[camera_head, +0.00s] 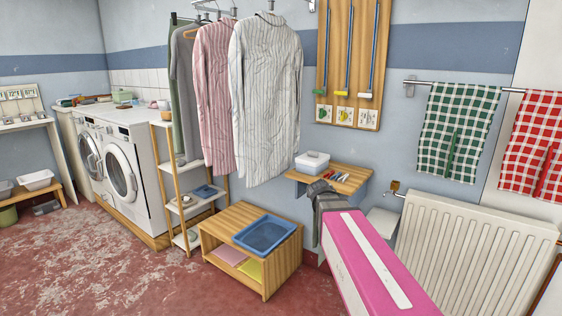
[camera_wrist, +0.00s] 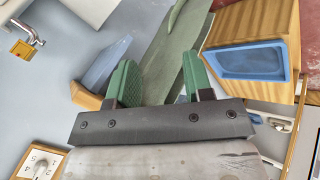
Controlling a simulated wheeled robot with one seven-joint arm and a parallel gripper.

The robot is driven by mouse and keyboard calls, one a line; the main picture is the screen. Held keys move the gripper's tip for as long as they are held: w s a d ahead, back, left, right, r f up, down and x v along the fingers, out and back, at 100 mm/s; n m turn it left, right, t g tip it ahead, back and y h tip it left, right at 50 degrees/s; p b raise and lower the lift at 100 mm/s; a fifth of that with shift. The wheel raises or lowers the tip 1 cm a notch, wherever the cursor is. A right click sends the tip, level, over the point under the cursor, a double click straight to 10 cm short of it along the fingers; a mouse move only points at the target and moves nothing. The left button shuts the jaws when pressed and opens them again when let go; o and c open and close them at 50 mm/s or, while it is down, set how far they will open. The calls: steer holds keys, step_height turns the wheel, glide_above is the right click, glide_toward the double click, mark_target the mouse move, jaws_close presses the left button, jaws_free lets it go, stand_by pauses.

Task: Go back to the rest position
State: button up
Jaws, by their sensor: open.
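My gripper (camera_wrist: 160,80) shows in the wrist view with its two green-padded fingers apart. No object is held between them. A grey-green strip shows behind the fingers; I cannot tell what it is. A blue tray (camera_wrist: 252,62) on a wooden stand lies right of the fingers in the wrist view. In the head view the blue tray (camera_head: 263,233) sits on the low wooden stand (camera_head: 286,270). The gripper's fingers cannot be made out in the head view.
A wooden wall shelf (camera_head: 352,178) holds a white box (camera_head: 312,162). A white radiator (camera_head: 470,250) stands at the right. White washing machines (camera_head: 130,170) stand at left. The red floor (camera_head: 110,265) at front left is clear.

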steer(key=s+f+m+g+y, duration=0.4)
steer(key=s+f+g, duration=0.1)
steer(key=s+f, duration=1.1)
steer(key=shift+a+y, duration=0.4)
steer(key=shift+a, duration=0.05)
steer(key=shift+f, duration=0.1)
